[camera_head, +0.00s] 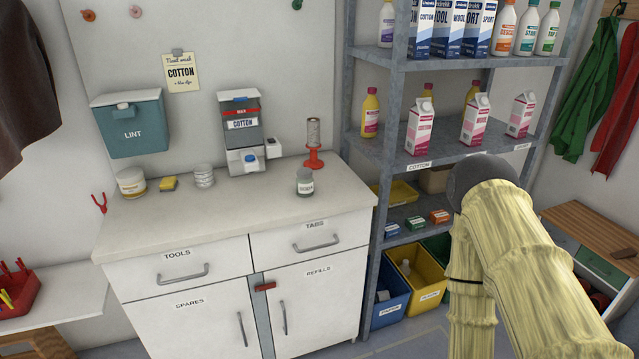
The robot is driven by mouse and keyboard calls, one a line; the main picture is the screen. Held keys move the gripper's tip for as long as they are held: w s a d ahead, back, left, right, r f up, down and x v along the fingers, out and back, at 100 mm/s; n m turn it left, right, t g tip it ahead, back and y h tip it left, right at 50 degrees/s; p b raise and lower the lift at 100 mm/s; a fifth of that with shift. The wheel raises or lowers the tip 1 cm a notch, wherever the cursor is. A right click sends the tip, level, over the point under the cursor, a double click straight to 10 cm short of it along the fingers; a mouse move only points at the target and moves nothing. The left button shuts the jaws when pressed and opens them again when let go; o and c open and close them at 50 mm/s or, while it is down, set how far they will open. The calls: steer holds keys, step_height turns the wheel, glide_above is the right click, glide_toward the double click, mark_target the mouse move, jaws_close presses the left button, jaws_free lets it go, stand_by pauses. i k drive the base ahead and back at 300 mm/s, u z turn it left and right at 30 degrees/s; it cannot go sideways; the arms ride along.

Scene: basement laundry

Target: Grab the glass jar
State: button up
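A small glass jar (305,182) with a grey lid and a pale label stands upright on the white counter top (240,208), near its front right part. It stands in front of a red spool stand and apart from it. My arm, in a pale yellow cover, rises at the right of the head view, in front of the shelf. My gripper is not in view, and nothing shows touching the jar.
A red stand with a thread spool (313,135), a cotton dispenser (242,135), a ribbed clear container (204,176), a yellow sponge (168,184) and a round tub (131,182) share the counter. A metal shelf (394,110) stands right. The counter's front strip is clear.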

mark_target(305, 181)
steer(key=z, duration=2.95)
steer(key=k, duration=1.95)
steer(key=u, duration=2.4)
steer(key=i, duration=0.9)
steer(key=u, duration=0.05)
